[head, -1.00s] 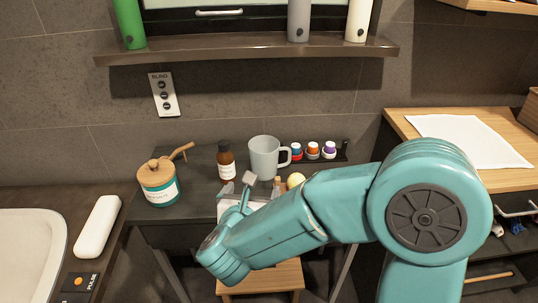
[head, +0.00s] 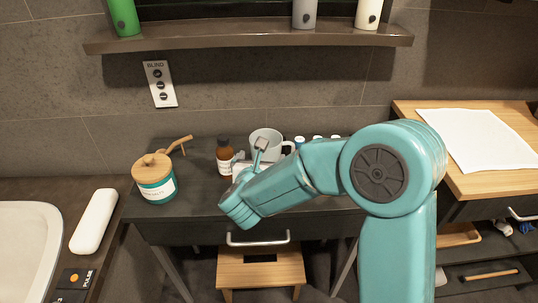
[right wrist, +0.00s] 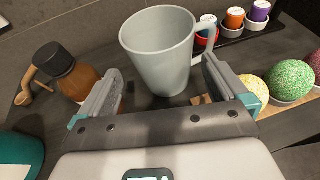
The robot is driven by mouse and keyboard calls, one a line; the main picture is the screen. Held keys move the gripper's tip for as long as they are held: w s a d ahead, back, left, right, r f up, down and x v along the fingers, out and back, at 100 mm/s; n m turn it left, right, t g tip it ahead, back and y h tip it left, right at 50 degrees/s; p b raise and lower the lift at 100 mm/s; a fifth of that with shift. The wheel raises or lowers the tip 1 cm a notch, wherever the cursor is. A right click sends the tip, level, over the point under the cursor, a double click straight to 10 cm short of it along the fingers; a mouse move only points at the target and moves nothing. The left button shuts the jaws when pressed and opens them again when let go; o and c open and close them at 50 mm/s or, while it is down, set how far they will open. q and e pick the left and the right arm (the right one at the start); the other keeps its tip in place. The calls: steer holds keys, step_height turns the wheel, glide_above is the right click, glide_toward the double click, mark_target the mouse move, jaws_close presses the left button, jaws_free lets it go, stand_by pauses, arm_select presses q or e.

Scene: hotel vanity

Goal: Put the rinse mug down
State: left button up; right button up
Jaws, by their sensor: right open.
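The rinse mug, a pale grey mug (head: 266,136), stands upright on the dark vanity table (head: 190,206), with its handle to the right. My right gripper (head: 250,154) is in front of it in the head view and hides its lower part. In the right wrist view, the mug (right wrist: 160,50) stands just beyond the two fingertips, with its base between them. The right gripper (right wrist: 160,84) is open and empty there; I cannot tell whether a finger touches the mug. My left gripper is not in view.
A brown bottle (head: 224,158) stands close left of the mug, and a jar with a wooden lid (head: 155,180) farther left. Small capped bottles (right wrist: 235,18) stand in a dark rack to the right. Colourful balls (right wrist: 291,80) lie near the right finger. A shelf (head: 240,36) hangs above.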

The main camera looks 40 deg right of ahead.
steer(key=shift+w+d+f, duration=0.2)
steer(key=shift+w+d, duration=0.15)
steer(key=shift+d, duration=0.2)
steer(key=x, duration=0.4)
steer(key=shift+w+d+f, duration=0.1)
steer(key=shift+w+d, duration=0.05)
steer(key=shift+w, duration=0.05)
steer(key=c, duration=0.8)
step_height(320, 180, up, 20)
steer(key=p, duration=0.4)
